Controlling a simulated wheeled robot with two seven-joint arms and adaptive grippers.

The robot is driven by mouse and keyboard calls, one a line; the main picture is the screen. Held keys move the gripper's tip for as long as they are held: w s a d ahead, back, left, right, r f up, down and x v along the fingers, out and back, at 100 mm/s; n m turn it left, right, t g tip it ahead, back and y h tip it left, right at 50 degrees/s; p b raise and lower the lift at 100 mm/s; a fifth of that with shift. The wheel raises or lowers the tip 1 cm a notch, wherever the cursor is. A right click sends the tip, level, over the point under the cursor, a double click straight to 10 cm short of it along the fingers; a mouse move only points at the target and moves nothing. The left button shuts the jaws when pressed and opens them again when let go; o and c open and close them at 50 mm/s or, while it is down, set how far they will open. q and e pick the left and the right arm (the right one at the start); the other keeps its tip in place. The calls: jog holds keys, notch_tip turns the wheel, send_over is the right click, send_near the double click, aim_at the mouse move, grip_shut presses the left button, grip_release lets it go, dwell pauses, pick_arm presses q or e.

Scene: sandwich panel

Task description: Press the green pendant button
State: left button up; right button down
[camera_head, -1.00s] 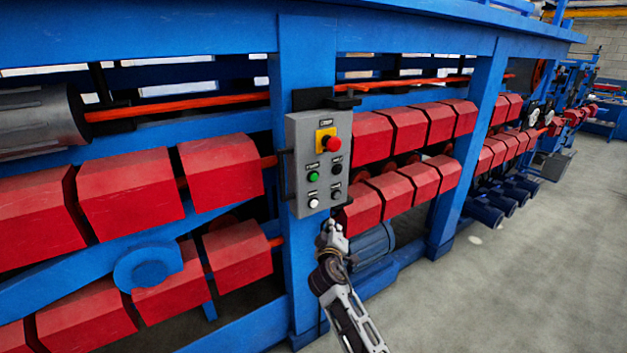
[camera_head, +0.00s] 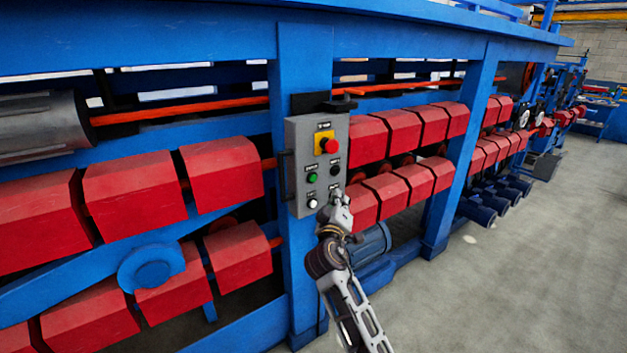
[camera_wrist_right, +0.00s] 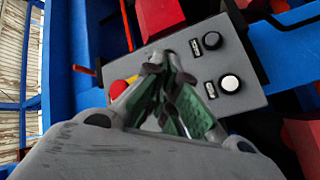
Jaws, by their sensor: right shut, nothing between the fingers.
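The green button (camera_head: 312,178) is on the grey pendant box (camera_head: 303,135), left column, above the white button (camera_head: 312,203). My right gripper (camera_head: 338,196) is shut and empty. In the head view it overlaps the box's lower right and partly covers the lower right button. The green button is clear of it there; I cannot tell whether the fingers touch the box. In the right wrist view the shut fingers (camera_wrist_right: 170,85) are over the box face (camera_wrist_right: 250,103), and the green button is hidden. My left gripper is not in view.
A red emergency stop (camera_head: 329,145) on a yellow plate sits above the green button. A black button (camera_head: 335,170) is right of it. The box hangs on a blue post (camera_head: 300,260) between red rollers (camera_head: 215,165). Open floor (camera_head: 500,290) lies to the right.

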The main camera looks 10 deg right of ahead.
aim_at(313, 178)
jog(key=shift+w, duration=0.1)
jog(key=w+a+b, duration=0.2)
jog(key=w+a, duration=0.1)
jog(key=w, duration=0.5)
jog(key=shift+b, duration=0.4)
dwell(0.7)
jog(key=shift+w+a+b, duration=0.3)
jog(key=shift+w+b, duration=0.3)
jog(key=shift+w, duration=0.2)
dwell(2.1)
jog(key=shift+s+d, duration=0.1)
jog(key=shift+s, duration=0.15)
jog(key=shift+s+d, duration=0.15)
jog(key=shift+s, duration=0.35)
dwell(0.5)
